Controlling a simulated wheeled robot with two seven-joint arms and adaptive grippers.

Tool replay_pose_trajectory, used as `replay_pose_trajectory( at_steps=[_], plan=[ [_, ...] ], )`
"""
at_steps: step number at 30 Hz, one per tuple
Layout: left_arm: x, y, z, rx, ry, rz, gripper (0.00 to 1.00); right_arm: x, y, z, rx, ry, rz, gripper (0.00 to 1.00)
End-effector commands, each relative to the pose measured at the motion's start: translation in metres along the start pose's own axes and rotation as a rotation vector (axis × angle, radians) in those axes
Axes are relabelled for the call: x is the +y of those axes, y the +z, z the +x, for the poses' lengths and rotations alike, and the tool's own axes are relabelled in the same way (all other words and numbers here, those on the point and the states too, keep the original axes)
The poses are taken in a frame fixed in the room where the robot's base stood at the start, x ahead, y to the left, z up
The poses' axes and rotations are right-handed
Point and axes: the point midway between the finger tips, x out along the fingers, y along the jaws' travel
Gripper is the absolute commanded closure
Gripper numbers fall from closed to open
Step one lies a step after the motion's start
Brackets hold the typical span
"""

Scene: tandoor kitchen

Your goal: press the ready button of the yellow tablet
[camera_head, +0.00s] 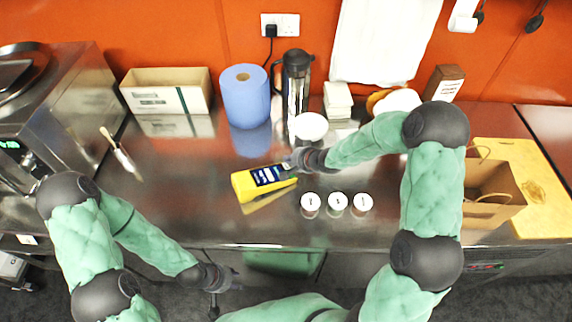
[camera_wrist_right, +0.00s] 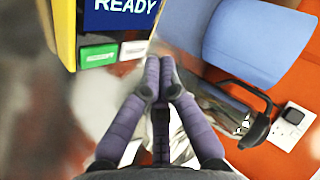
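The yellow tablet (camera_head: 243,186) lies on the steel counter, its screen tilted up. In the right wrist view its yellow edge (camera_wrist_right: 65,30) and blue screen (camera_wrist_right: 118,14) with the word READY show at the top left. Below the screen are a green button (camera_wrist_right: 98,55) and a pale button (camera_wrist_right: 133,50) whose small lettering is hard to read. My right gripper (camera_head: 292,163) is at the tablet's right end. In the wrist view its fingertips (camera_wrist_right: 158,68) are together, empty, just beside the pale button; contact cannot be told. My left gripper (camera_head: 228,280) hangs in front of the counter, away from the tablet.
Three white-lidded jars (camera_head: 336,203) stand right of the tablet. Behind are a blue paper roll (camera_head: 245,92), a steel flask (camera_head: 296,80) and a white bowl (camera_head: 310,127). A paper bag (camera_head: 500,185) stands at right. The counter left of the tablet is mostly clear.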

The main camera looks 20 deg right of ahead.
Motion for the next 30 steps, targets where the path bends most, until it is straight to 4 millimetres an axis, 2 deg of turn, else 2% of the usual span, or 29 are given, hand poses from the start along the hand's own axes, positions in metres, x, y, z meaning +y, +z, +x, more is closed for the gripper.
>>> replay_pose_trajectory(
  at_steps=[3, 18, 30],
  plan=[
    [0.005, 0.0, -0.014, 0.0, 0.0, 0.0, 0.6, -0.007, -0.006, -0.009, 0.001, 0.0, 0.0, 1.0],
    [0.019, 0.002, -0.052, 0.0, 0.0, 0.0, 0.6, -0.024, -0.024, -0.032, 0.001, 0.0, -0.001, 1.0],
    [0.019, 0.002, -0.052, 0.0, 0.0, 0.0, 0.6, -0.023, -0.023, -0.032, 0.0, 0.0, -0.001, 1.0]
  ],
)
